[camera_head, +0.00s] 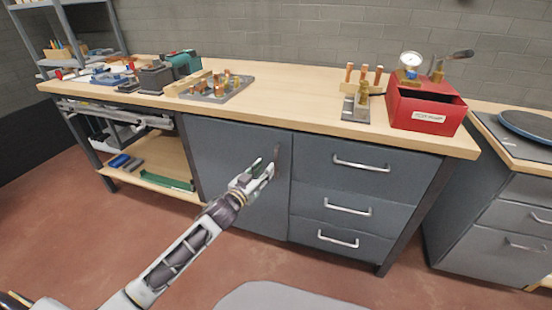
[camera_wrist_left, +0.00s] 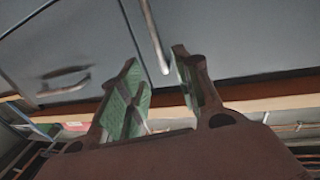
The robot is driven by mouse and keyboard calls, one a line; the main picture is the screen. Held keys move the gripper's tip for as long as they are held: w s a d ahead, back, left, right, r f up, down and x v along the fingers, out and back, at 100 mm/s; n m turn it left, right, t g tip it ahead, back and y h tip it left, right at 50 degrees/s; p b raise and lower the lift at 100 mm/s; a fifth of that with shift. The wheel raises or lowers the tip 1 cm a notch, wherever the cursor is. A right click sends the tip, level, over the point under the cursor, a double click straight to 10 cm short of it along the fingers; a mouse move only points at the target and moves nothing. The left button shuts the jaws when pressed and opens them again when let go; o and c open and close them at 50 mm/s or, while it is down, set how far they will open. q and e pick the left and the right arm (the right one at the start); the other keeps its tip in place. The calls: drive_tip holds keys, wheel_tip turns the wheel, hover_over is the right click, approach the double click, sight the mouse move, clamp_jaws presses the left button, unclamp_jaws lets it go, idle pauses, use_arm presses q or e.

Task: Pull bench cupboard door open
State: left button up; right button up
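The bench cupboard door (camera_head: 225,160) is a blue-grey panel left of the drawers. It looks closed, flush with the bench front. Its upright handle (camera_head: 276,155) is near the door's right edge and is partly covered by my gripper in the head view. In the left wrist view the handle (camera_wrist_left: 154,38) is a pale bar just beyond the gap between the fingers. My left gripper (camera_head: 266,170) is in front of the handle. In the wrist view the left gripper (camera_wrist_left: 158,65) has its fingers apart with nothing held. Whether it touches the handle is unclear. My right gripper is not in view.
Drawers (camera_head: 345,185) with bar handles are right of the door. An open shelf (camera_head: 160,180) is to its left. The worktop (camera_head: 290,95) carries a red box (camera_head: 425,108), tool holders and a vise. Another cabinet (camera_head: 490,220) stands at the right. The floor before the door is clear.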

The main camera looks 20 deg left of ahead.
use_arm(q)
drive_tip(key=b+x, duration=0.2)
drive_tip(key=x, duration=0.7)
drive_tip(key=shift+w, duration=0.15)
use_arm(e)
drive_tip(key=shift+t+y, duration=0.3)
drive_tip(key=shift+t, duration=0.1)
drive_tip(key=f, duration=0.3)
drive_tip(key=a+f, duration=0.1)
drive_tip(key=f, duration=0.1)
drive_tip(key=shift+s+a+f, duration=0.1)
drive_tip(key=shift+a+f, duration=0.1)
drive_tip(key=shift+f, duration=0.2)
use_arm(q)
drive_tip(key=c, duration=0.6)
clamp_jaws()
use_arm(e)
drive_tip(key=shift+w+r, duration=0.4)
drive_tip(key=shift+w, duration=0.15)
